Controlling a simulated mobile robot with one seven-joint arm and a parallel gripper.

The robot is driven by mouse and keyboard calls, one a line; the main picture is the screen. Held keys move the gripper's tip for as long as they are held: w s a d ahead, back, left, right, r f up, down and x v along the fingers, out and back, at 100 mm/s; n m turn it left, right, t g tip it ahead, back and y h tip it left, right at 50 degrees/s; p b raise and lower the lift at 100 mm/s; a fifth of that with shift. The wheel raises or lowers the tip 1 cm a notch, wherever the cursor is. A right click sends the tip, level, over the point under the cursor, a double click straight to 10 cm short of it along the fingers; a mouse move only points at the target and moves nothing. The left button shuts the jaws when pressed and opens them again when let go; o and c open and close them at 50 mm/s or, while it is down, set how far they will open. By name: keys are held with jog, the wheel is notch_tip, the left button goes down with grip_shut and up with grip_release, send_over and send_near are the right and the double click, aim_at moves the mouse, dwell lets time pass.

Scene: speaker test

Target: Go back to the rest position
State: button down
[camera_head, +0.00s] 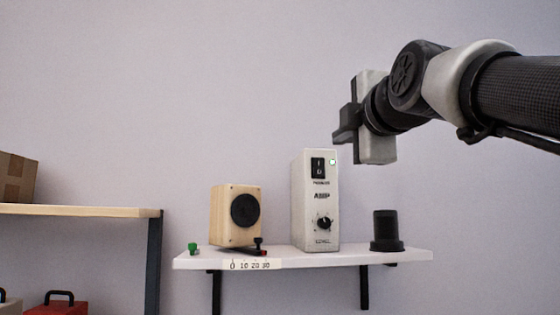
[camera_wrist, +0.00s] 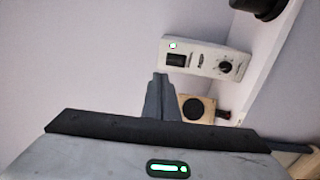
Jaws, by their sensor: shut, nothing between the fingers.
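My gripper (camera_head: 343,133) is raised above the white wall shelf (camera_head: 410,255), in front of the wall, at the upper right of the head view. Its fingers are together and hold nothing; they also show in the wrist view (camera_wrist: 158,82). A white amplifier box (camera_head: 317,215) stands upright on the shelf, with a black switch (camera_head: 318,168), a lit green light (camera_head: 333,162) and a black knob (camera_head: 323,223). It shows tilted in the wrist view (camera_wrist: 205,60). A wooden speaker (camera_head: 226,210) with a black cone stands left of it. My gripper is apart from both.
A black cylinder (camera_head: 386,230) stands on the shelf's right part. A green piece (camera_head: 194,248), a black-and-red piece (camera_head: 259,247) and a number scale (camera_head: 254,265) are at its left. A wooden shelf (camera_head: 80,210) with a cardboard box (camera_head: 15,178) is at far left. The upper wall is clear.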

jog(key=shift+s, duration=0.35)
dwell(0.3)
jog(key=s+f+m+g+p, duration=0.1)
jog(key=s+f+m+g, duration=0.3)
jog(key=f, duration=1.2)
jog(key=s+f+m+g+h+p, duration=0.1)
jog(key=s+f+m+g, duration=0.3)
jog(key=f, duration=1.3)
jog(key=s+f+m+g+p, duration=0.1)
jog(key=s+f+m+g, duration=0.4)
jog(key=s+f+m, duration=0.6)
notch_tip(320, 180, down, 6)
jog(key=shift+s+a+r+h+p, duration=0.15)
jog(key=shift+a+r+h+p, duration=0.15)
jog(key=shift+p, duration=0.1)
